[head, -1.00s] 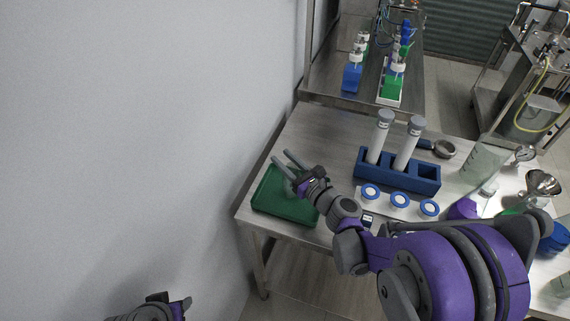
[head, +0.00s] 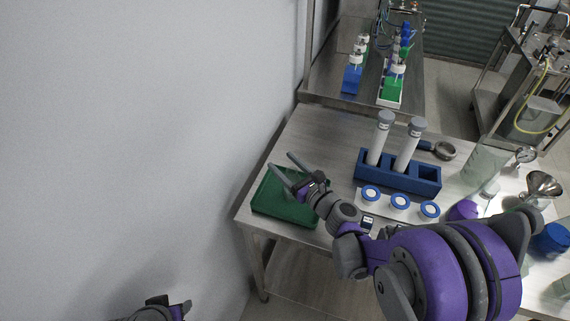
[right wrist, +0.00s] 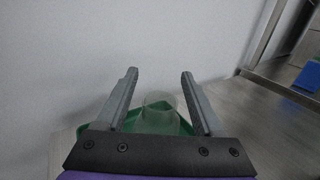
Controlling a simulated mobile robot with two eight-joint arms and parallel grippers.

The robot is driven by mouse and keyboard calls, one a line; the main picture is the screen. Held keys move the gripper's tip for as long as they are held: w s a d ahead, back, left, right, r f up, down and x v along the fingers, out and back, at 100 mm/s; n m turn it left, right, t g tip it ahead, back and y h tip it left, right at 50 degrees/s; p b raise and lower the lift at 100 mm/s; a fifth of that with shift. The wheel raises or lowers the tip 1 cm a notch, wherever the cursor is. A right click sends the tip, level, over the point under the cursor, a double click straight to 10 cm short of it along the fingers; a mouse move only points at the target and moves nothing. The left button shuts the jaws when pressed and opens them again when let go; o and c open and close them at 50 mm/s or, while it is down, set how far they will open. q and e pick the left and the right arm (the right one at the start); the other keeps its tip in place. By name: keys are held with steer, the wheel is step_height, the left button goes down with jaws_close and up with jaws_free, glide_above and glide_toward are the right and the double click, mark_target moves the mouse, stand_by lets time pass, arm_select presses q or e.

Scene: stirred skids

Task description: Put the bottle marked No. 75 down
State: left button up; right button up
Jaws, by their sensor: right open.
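My right gripper (head: 281,162) is open over the green tray (head: 283,210) at the table's left end. In the right wrist view its fingers (right wrist: 159,75) are spread, with a pale see-through bottle (right wrist: 161,113) between them. The bottle looks upright on or over the green tray (right wrist: 88,130), with a gap to each finger. Its lower part is hidden by the gripper body, and no number can be read. I cannot make the bottle out in the head view. My left gripper (head: 170,304) is at the bottom left, away from the table, partly cut off.
A blue rack (head: 398,174) with two capped tubes stands right of the tray. In front of it are several blue-ringed white jars (head: 400,201). Flasks and a funnel (head: 543,185) crowd the right side. A wall (head: 120,140) lies close on the left.

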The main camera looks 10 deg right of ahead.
steer(key=b+v, duration=0.1)
steer(key=v, duration=1.1)
steer(key=s+a+f+n+g, duration=0.1)
steer(key=a+n, duration=0.1)
steer(key=n, duration=0.1)
steer(key=s+a+f+n+g, duration=0.1)
steer(key=a+n+g, duration=0.1)
steer(key=n, duration=0.1)
steer(key=s+a+f+n+g, duration=0.1)
steer(key=s+a+n, duration=0.1)
steer(key=n, duration=0.1)
steer(key=shift+a+f+n+g, duration=0.1)
steer(key=shift+n+g, duration=0.2)
steer(key=shift+g, duration=0.1)
steer(key=s+d+f+n+g+h, duration=0.2)
steer(key=s+n+g+h, duration=0.1)
steer(key=s+n, duration=0.4)
steer(key=s+d+f+n+g+h, duration=0.3)
steer(key=s+n, duration=0.4)
steer(key=n, duration=0.7)
steer(key=shift+n+h, duration=0.3)
steer(key=shift+h, duration=0.4)
steer(key=shift+s, duration=0.1)
